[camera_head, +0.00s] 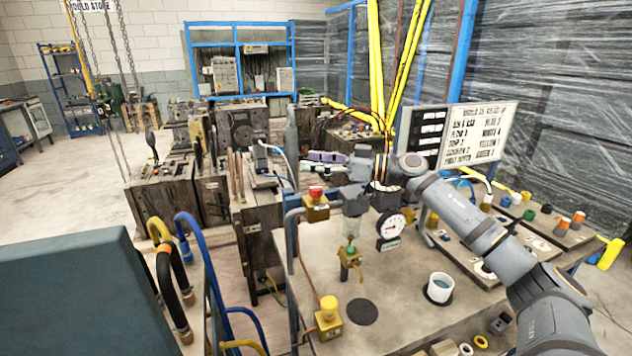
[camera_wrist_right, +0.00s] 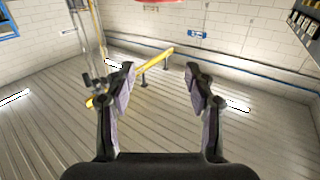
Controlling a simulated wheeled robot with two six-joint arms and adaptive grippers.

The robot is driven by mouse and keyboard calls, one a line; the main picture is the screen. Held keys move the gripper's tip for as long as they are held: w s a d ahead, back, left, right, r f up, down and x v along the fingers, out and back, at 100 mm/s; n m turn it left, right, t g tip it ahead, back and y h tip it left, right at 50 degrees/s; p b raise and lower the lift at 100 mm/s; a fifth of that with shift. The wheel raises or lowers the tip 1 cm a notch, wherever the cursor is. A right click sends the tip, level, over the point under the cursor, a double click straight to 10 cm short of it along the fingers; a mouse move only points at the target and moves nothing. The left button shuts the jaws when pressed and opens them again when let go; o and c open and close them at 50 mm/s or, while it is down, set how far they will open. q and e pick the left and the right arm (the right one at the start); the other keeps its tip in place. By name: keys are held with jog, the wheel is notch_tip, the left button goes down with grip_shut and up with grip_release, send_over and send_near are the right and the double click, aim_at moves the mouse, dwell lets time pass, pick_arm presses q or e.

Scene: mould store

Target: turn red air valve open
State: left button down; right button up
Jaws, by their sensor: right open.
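The red air valve has a red knob (camera_head: 316,192) on a yellow body (camera_head: 316,210), at the left back of the wooden bench top. My right gripper (camera_head: 312,163) reaches in from the right and appears just above and behind the red knob in the picture, apart from it. In the right wrist view my right gripper (camera_wrist_right: 160,82) is open with nothing between its fingers. A red shape (camera_wrist_right: 158,2) is cut off at that view's top edge; I cannot tell what it is. My left gripper is not in view.
On the bench top (camera_head: 400,330) are a yellow-topped valve (camera_head: 329,318), a green-topped valve (camera_head: 350,258), a round gauge (camera_head: 391,227) and a white cup (camera_head: 439,288). A lettered board (camera_head: 476,135) stands behind. Blue and black hoses (camera_head: 205,265) rise at left.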

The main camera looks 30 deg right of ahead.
jog(key=shift+r, duration=1.4)
